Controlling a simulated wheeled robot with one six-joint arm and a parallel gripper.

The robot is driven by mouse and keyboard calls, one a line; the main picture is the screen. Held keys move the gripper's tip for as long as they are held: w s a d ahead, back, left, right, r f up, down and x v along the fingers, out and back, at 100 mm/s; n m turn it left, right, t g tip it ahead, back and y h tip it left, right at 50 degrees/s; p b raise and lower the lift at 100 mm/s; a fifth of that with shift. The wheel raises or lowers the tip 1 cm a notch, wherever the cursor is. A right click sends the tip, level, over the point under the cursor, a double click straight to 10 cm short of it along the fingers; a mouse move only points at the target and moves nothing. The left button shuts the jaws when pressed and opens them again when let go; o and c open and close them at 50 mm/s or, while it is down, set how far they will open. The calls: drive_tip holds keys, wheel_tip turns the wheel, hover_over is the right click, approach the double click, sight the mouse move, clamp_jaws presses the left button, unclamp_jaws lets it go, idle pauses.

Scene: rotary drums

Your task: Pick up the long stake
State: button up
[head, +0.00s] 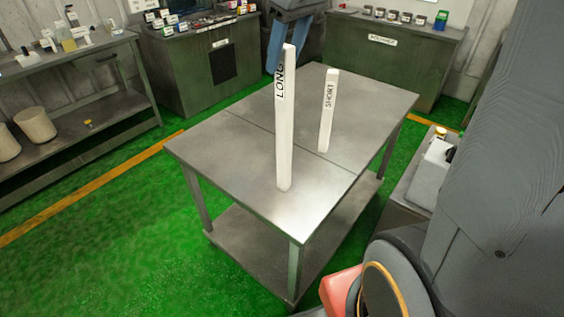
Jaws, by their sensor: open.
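The long stake (285,130) is a tall white square post with "LONG" in black near its top. It stands upright on the near part of the metal table (225,170). A shorter white stake (327,112) marked "SHORT" stands upright behind it and to the right, apart from it. No gripper touches either stake. My arm fills the right side and lower right corner of the head view. My gripper's fingers do not show.
A shelf bench (75,147) with white pots stands at the left. Green cabinets (205,72) with small containers line the back wall. A side bench (408,190) with a white container is at the right. Green floor lies open left of the table.

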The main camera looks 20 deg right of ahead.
sight(281, 69)
drive_tip(key=shift+p+x, duration=0.7)
drive_tip(key=shift+x, duration=1.25)
drive_tip(key=shift+d, duration=0.1)
clamp_jaws()
